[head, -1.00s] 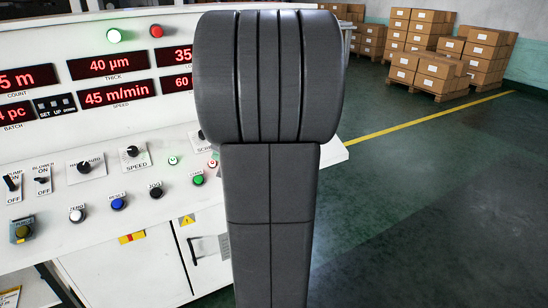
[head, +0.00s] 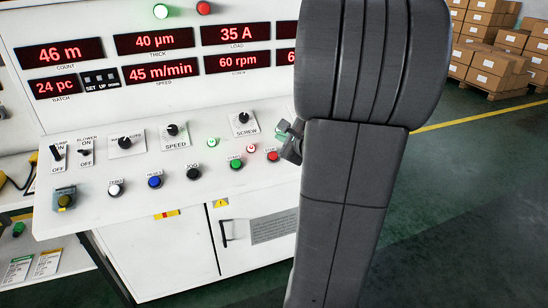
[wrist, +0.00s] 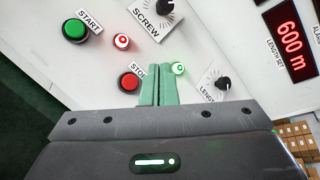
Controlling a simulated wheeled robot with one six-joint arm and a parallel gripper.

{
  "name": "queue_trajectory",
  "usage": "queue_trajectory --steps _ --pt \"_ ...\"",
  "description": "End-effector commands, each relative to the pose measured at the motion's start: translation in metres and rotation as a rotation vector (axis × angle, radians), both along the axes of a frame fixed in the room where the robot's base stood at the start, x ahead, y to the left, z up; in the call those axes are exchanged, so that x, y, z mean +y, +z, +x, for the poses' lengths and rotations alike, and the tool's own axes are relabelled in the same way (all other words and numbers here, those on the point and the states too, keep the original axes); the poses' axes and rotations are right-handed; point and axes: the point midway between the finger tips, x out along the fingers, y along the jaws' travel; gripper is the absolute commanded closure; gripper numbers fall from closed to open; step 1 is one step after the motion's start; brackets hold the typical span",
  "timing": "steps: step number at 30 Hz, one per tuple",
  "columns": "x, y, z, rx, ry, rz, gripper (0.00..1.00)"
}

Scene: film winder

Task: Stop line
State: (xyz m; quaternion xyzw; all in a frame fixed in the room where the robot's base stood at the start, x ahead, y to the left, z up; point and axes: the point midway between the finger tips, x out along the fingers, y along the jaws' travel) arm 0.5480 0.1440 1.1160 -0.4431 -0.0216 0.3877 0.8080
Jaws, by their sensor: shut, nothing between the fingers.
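The red STOP button (wrist: 129,82) is on the white console, just left of my gripper's fingers in the wrist view. It also shows in the head view (head: 272,155), left of my arm. My gripper (wrist: 158,67) has two green fingers, shut together with nothing between them. They point at the panel between the STOP button and a small green-lit lamp (wrist: 178,69). The fingers partly cover the STOP label. I cannot tell whether they touch the panel. In the head view my arm hides most of the gripper.
The green START button (wrist: 75,31), a red-lit lamp (wrist: 122,41) and the SCREW knob (wrist: 164,8) are nearby. The LENGTH knob (wrist: 223,84) is to the right. The speed display (head: 161,72) reads 45 m/min. Stacked boxes (head: 495,55) stand behind, across open floor.

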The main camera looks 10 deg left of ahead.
Motion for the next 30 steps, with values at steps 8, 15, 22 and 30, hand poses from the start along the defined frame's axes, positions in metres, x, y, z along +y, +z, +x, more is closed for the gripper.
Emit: queue_trajectory --steps 8,15,22,30 --pt "0.010 -0.039 0.013 0.002 0.002 0.001 1.00" --pt "0.017 -0.065 0.025 -0.001 0.000 -0.001 1.00" --pt "0.019 -0.068 0.028 -0.001 0.001 0.000 1.00" --pt "0.019 -0.068 0.028 -0.001 0.000 -0.001 1.00"
